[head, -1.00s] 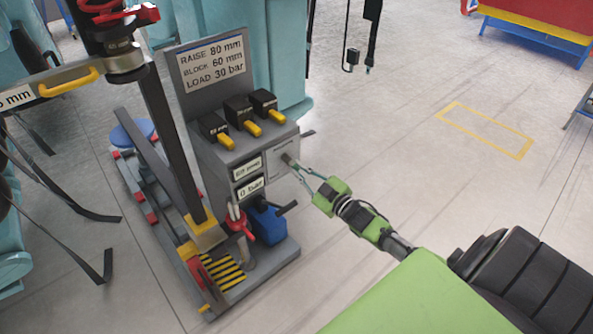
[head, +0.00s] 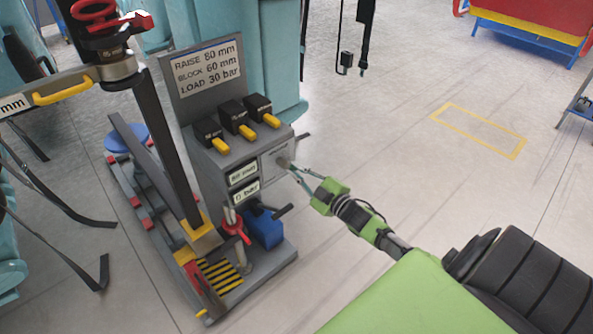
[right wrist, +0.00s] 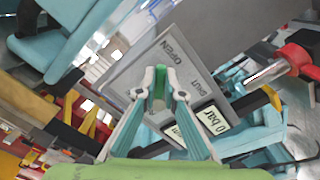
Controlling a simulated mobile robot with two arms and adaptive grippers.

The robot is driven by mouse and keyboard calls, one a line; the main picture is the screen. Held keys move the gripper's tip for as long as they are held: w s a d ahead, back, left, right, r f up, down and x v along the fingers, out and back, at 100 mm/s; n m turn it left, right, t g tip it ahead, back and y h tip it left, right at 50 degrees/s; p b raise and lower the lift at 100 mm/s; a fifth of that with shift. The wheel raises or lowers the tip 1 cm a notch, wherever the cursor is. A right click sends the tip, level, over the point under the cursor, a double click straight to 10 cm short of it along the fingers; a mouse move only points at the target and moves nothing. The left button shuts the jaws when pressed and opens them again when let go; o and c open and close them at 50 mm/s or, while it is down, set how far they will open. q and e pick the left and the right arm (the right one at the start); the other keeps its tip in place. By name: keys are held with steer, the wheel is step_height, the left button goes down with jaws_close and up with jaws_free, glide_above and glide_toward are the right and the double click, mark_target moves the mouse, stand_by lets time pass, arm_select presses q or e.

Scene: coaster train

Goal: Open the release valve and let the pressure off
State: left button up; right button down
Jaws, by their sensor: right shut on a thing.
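The grey pump cabinet (head: 212,176) stands left of centre in the head view, and its small valve plate (head: 271,172) is on the right side. My right gripper (head: 288,164) reaches it from the right. In the right wrist view the plate (right wrist: 135,75) carries the words OPEN and SHUT, and my right gripper (right wrist: 160,92) is shut on the valve knob (right wrist: 159,77) in front of it. The fingers partly hide the knob, so its exact turn is hard to tell. The pressure display (head: 245,191) reads 0 bar. My left gripper is not in view.
Several black switches with yellow levers (head: 240,122) top the cabinet, under a sign (head: 207,68) reading RAISE, BLOCK, LOAD. A red valve (head: 235,226) and a blue block (head: 264,228) sit low in front.

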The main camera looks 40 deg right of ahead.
steer(key=c, duration=2.1)
jaws_free()
steer(key=shift+c, duration=0.2)
steer(key=shift+s, duration=0.1)
steer(key=s, duration=1.2)
steer(key=shift+d, duration=0.45)
steer(key=shift+w, duration=0.1)
